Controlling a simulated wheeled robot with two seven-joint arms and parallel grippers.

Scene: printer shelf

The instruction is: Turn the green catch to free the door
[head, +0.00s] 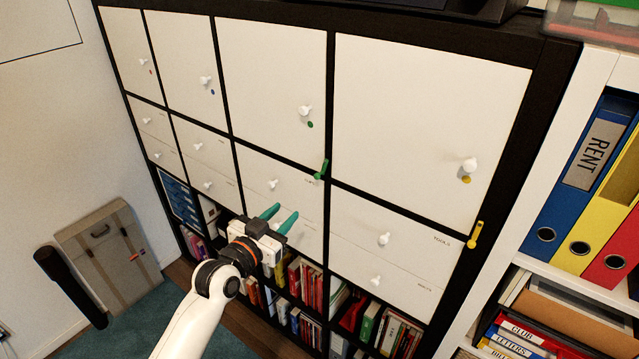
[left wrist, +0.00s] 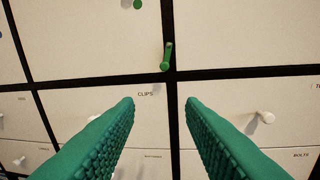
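The green catch (head: 321,170) sits on the dark shelf frame at the lower right corner of the white door with the green dot (head: 270,80). In the left wrist view the catch (left wrist: 167,57) stands near upright, its upper part over the door's edge. My left gripper (head: 282,214) is open and empty, below and left of the catch in the head view. Its teal fingers (left wrist: 160,105) are spread below the catch in the wrist view, apart from it. My right gripper is not in view.
A yellow catch (head: 476,235) sits by the large right door (head: 420,120). White knobs stick out from doors and drawers, including the CLIPS drawer (left wrist: 147,110) below the green catch. Books (head: 305,285) fill the low shelves. A binder shelf (head: 500,260) stands at right.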

